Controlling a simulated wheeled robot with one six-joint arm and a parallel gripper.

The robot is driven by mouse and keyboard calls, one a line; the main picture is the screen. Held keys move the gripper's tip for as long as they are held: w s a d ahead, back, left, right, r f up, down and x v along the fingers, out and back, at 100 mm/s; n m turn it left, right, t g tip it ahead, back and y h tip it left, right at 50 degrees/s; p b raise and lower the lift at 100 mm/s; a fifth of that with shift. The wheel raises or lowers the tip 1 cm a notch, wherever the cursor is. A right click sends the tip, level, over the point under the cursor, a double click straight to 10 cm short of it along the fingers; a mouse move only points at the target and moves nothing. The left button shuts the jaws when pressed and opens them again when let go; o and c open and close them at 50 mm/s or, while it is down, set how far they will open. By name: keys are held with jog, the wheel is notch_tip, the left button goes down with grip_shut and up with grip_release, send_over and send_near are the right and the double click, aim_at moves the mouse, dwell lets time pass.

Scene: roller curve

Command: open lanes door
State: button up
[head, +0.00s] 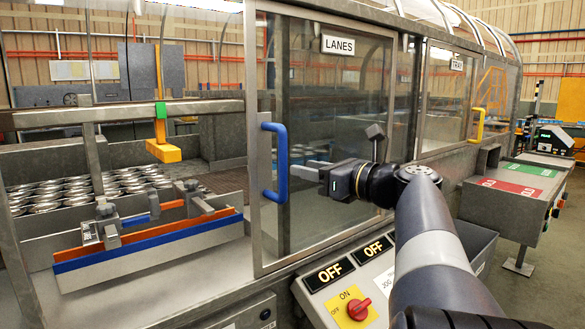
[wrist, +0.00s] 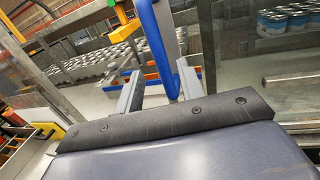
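The lanes door (head: 335,130) is a metal-framed glass panel in the middle of the head view, with a LANES sign (head: 338,45) near its top. A blue vertical handle (head: 281,160) is on its left frame; it also shows in the wrist view (wrist: 153,42). My gripper (head: 294,169) points left at the handle, its fingertips close to it. In the wrist view my gripper (wrist: 160,92) is open, with one finger on each side of the handle's lower part. A gap shows beside the left finger; contact is unclear.
Left of the door the machine front looks open, showing rows of cans (head: 75,190) and an orange-and-blue bar (head: 150,240). A TRAY door with a yellow handle (head: 478,124) is to the right. A control panel (head: 350,285) lies below the door, near my arm.

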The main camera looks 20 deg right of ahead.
aim_at(286, 164)
jog(key=v, duration=0.3)
jog(key=shift+s, duration=0.15)
jog(key=x, duration=1)
jog(key=shift+a+p, duration=0.1)
jog(key=shift+p, duration=0.3)
jog(key=shift+w+a, duration=0.25)
jog(key=shift+w, duration=0.15)
jog(key=shift+s+a+b, duration=0.15)
jog(key=shift+a+b, duration=0.15)
jog(key=shift+a, duration=0.1)
